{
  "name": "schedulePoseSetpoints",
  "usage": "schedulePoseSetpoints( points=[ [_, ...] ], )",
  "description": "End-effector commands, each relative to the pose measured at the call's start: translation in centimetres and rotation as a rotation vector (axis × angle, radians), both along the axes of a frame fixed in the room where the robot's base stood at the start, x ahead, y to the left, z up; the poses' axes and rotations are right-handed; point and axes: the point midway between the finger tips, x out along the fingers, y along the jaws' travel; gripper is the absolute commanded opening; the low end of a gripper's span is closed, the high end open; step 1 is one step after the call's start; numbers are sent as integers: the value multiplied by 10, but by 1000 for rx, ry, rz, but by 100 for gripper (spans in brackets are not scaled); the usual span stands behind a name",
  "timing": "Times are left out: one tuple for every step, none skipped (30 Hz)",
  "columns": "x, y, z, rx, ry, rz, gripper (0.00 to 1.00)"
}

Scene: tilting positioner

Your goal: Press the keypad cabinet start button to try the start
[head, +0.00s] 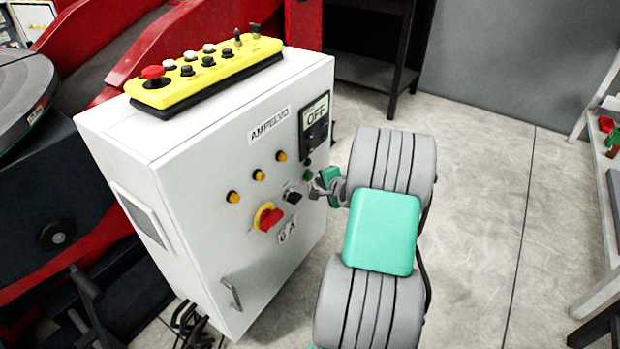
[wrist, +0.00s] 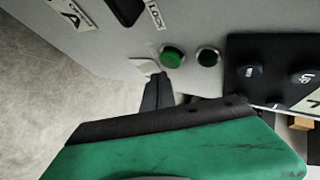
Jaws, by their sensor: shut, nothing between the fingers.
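The white cabinet (head: 200,200) carries a black keypad panel (head: 323,136) with a display reading OFF. A green button (head: 308,174) sits below the panel, and it shows lit-looking green in the wrist view (wrist: 172,57). A darker green or black button (wrist: 208,57) sits between it and the keypad (wrist: 285,72). My gripper (head: 316,192) is shut and empty at the cabinet front, close to the green button. In the wrist view its fingertips (wrist: 158,76) are just beside and below the green button. I cannot tell whether they touch it.
A black switch (head: 292,197), a red and yellow rotary switch (head: 268,217) and orange lamps (head: 259,175) are on the same face. A yellow pendant (head: 205,70) lies on top. A shelf (head: 605,200) stands at the right; floor between is clear.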

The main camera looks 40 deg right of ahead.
Motion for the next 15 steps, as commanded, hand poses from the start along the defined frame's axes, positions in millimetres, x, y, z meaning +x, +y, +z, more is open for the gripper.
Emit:
schedulePoseSetpoints(
  points=[
    [0, 0, 0, 0, 0, 0, 0],
    [0, 0, 0, 0, 0, 0, 0],
    [0, 0, 0, 0, 0, 0, 0],
    [0, 0, 0, 0, 0, 0, 0],
    [0, 0, 0, 0, 0, 0, 0],
    [0, 0, 0, 0, 0, 0, 0],
    [0, 0, 0, 0, 0, 0, 0],
    [0, 0, 0, 0, 0, 0, 0],
    [0, 0, 0, 0, 0, 0, 0],
    [1, 0, 0, 0, 0, 0, 0],
    [1, 1, 0, 0, 0, 0, 0],
    [3, 1, 0, 1, 0, 1, 0],
    [4, 2, 0, 1, 0, 1, 0],
    [5, 2, 0, 0, 0, 1, 0],
    [7, 3, 0, 0, -1, 2, 0]
  ],
)
